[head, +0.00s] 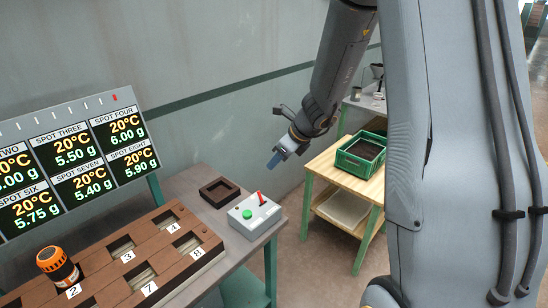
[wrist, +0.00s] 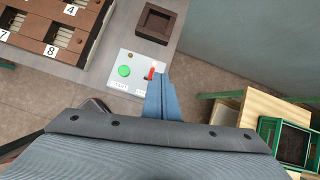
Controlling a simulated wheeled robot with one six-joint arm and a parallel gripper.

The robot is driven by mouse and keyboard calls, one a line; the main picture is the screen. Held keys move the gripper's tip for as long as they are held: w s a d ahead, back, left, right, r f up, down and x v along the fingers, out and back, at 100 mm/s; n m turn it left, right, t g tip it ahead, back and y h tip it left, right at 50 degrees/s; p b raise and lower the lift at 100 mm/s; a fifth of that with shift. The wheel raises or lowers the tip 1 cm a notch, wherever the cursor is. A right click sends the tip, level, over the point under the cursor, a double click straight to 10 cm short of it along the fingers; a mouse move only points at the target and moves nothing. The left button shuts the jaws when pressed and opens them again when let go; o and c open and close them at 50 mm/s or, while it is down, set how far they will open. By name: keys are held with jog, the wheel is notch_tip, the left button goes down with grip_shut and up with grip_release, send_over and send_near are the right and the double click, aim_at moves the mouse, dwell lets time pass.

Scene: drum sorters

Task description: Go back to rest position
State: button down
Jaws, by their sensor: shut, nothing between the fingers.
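My gripper (head: 276,158) hangs in the air in the head view, above and to the right of the control box (head: 254,216). Its blue fingers are shut and hold nothing. In the wrist view my gripper (wrist: 160,78) points toward the grey control box (wrist: 130,73), which has a green button and a red lever. In the head view the lever leans up to the left on the box. My arm comes down from the top of the head view.
A wooden rack (head: 186,262) with numbered slots holds an orange-capped drum (head: 56,266) near slot 2. A dark square tray (head: 219,190) sits behind the control box. A display board (head: 72,158) stands behind the rack. A green crate (head: 345,157) rests on a wooden table at right.

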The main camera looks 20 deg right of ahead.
jog(key=shift+w+r, duration=0.1)
jog(key=shift+r, duration=0.55)
jog(key=shift+a, duration=0.1)
jog(key=s+a+f+n+g+h+b, duration=0.1)
jog(key=s+n+g+h+b, duration=0.1)
jog(key=s+n, duration=0.9)
jog(key=s+a+f+n+g+h+b, duration=0.1)
jog(key=s+f+n+g+b, duration=0.1)
jog(key=s+n, duration=1)
jog(key=n, duration=0.4)
jog(key=shift+a+f+n+h+b, duration=0.2)
jog(key=shift+n+h+b, duration=0.1)
jog(key=shift+h+b, duration=0.1)
